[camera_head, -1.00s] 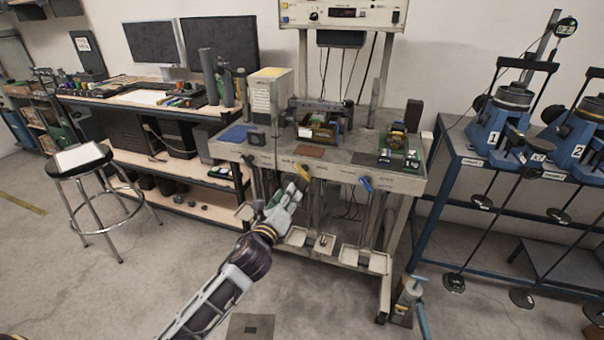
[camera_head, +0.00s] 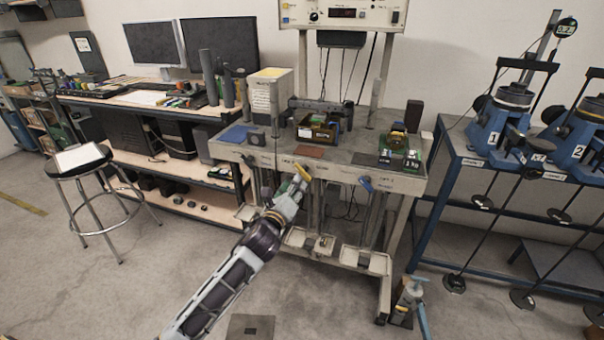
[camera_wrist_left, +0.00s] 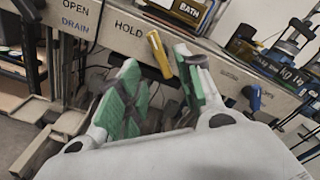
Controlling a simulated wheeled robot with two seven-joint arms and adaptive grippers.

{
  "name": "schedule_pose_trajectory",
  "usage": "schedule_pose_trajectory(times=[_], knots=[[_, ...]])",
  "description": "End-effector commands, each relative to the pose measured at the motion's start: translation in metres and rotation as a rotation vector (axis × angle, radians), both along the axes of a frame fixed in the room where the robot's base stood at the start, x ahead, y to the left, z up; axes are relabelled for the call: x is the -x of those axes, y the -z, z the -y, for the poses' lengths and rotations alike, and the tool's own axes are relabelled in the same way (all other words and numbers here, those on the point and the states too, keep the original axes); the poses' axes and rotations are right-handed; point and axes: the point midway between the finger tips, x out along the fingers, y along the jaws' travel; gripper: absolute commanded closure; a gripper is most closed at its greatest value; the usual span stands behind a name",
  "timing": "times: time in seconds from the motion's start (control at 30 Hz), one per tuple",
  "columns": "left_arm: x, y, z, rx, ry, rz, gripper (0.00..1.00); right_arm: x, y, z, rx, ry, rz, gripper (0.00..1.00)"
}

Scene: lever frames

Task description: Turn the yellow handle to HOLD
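The yellow handle (camera_head: 303,172) sits on the front panel of the grey bench. In the left wrist view the yellow handle (camera_wrist_left: 159,56) is tilted, its upper end leaning left, and the HOLD label (camera_wrist_left: 128,30) is printed just left of it. My left gripper (camera_head: 295,188) is right at the handle in the head view. In the left wrist view my left gripper (camera_wrist_left: 158,78) is open, its green-padded fingers on either side of the handle's lower part. I cannot tell whether either finger touches it. My right gripper is not in view.
A blue handle (camera_head: 366,184) is on the same panel to the right; it also shows in the left wrist view (camera_wrist_left: 253,98). OPEN and DRAIN labels (camera_wrist_left: 76,14) are further left. Trays (camera_head: 364,261) hang below the bench. A stool (camera_head: 80,160) stands left.

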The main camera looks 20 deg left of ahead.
Motion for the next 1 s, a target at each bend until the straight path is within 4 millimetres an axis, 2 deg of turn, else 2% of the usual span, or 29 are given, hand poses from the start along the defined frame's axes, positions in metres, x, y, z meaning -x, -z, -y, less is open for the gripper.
schedule_pose_trajectory(times=[0.77, 1.0], knots=[[-0.066, 0.0, 0.002, 0.002, -0.001, 0.001, 0.64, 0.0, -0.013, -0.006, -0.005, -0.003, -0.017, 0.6], [-0.082, 0.0, 0.003, 0.002, -0.001, 0.001, 0.64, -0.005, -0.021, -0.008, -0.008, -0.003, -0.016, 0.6]])
